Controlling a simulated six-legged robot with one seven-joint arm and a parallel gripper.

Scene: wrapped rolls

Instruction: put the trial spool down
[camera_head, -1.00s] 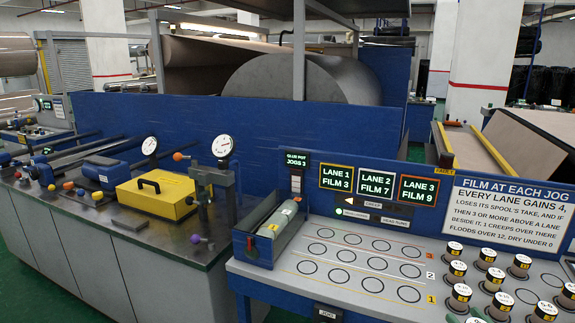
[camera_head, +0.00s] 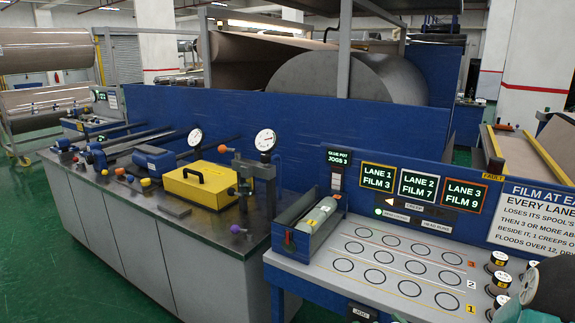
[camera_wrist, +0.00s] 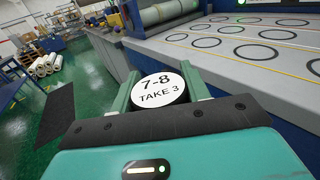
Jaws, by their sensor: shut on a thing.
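My gripper (camera_wrist: 161,73) is shut on a dark spool with a white top (camera_wrist: 160,92) reading "7-8 TAKE 3". The spool's top faces the wrist camera and its underside is hidden. In the wrist view they appear in front of the bench edge, with green floor to the left. The pale panel (camera_wrist: 212,57) with rows of black-ringed spots lies beyond and to the right. In the head view, the panel (camera_head: 321,262) has three numbered rows of rings, and the visible rings are empty. Part of my arm shows at the lower right there, hiding some of the panel.
Several white-topped spools (camera_head: 497,260) stand at the panel's right. A tray with a grey roller (camera_head: 318,216) borders its left. The lane screens (camera_head: 418,186) read film 3, 7 and 9; the glue pot screen (camera_head: 339,157) reads jogs 3. A yellow box (camera_head: 197,184) sits on the left bench.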

